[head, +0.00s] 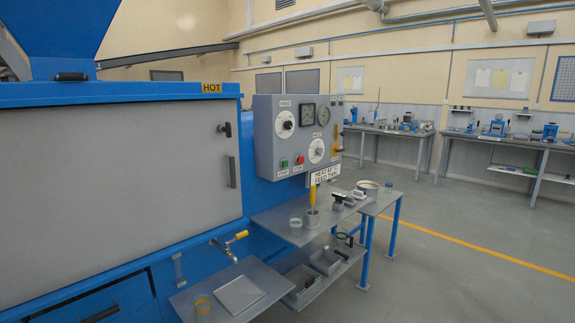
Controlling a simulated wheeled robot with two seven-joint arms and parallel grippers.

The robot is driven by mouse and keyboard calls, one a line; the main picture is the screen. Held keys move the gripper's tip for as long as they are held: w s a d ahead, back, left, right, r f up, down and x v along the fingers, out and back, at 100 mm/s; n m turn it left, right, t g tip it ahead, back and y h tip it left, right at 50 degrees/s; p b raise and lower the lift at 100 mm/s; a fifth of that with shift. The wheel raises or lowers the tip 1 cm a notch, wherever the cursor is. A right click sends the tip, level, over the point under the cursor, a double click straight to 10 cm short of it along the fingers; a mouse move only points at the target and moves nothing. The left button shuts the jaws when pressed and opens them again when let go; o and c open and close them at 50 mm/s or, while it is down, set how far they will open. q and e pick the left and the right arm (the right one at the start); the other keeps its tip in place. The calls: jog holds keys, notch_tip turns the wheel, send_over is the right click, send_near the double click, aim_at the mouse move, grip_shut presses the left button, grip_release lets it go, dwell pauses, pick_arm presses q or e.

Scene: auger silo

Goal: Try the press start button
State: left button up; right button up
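A grey control panel (292,140) is fixed to the blue machine near the middle of the head view. A small green button (284,163) sits low on its front face, above a small label that seems to read START. A red button (299,160) is just to its right, with its own label. A round dial marked FEED (284,123) is above them, and a second dial (316,150) is to the right. Two gauges, one of them a dark square gauge (308,114), are near the top. Neither of my grippers is in view.
The blue machine (115,94) with a large grey door (120,175) fills the left. Below the panel, grey shelves (270,220) hold cups and trays and stick out forward. A tap (232,246) juts from the machine. The floor (470,270) at right is clear.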

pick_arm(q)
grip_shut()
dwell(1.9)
